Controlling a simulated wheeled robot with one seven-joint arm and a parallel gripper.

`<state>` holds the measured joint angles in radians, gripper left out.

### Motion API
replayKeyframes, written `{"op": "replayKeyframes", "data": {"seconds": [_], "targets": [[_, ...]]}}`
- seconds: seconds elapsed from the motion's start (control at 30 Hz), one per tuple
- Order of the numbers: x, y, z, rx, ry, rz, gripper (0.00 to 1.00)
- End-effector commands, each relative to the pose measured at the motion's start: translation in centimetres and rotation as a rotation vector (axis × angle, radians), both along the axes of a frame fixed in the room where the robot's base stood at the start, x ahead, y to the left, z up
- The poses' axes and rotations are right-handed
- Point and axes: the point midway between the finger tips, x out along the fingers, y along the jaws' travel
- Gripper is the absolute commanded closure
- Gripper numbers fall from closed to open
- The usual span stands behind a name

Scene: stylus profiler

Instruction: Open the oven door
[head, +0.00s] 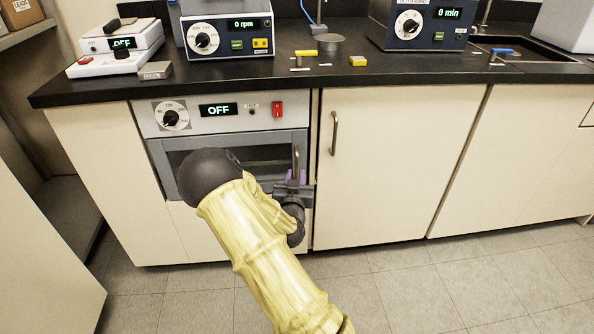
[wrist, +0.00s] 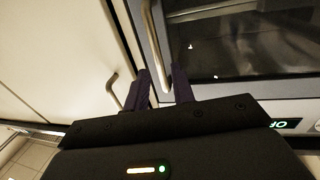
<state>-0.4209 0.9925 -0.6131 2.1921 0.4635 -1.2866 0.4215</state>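The oven (head: 218,112) is built in under the counter, and its display reads OFF. Its grey-framed door (head: 256,138) with a dark window looks closed; my arm hides part of it. The upright metal door handle (head: 296,160) is at the door's right side. My gripper (head: 291,177) is at that handle. In the wrist view the two purple fingers (wrist: 160,75) are apart, with the lower end of the handle (wrist: 153,35) between them. I see no clear contact. The door window (wrist: 235,40) is to the right there.
A cream cabinet door (head: 390,165) with its own handle (head: 334,133) is just right of the oven. The black counter (head: 215,75) above holds instruments. An open shelf unit stands at the left. The tiled floor in front is clear.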

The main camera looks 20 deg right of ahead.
Motion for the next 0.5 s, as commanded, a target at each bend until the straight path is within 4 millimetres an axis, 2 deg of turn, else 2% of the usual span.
{"op": "replayKeyframes", "data": {"seconds": [0.1,0.23,0.5], "targets": [[1.9,-1.0,-0.2,-0.001,-0.002,0.000,0.75],[3.4,-1.7,-0.1,-0.001,-0.002,0.000,0.75],[4.1,-2.1,0.0,-0.001,0.000,0.000,0.75]]}}
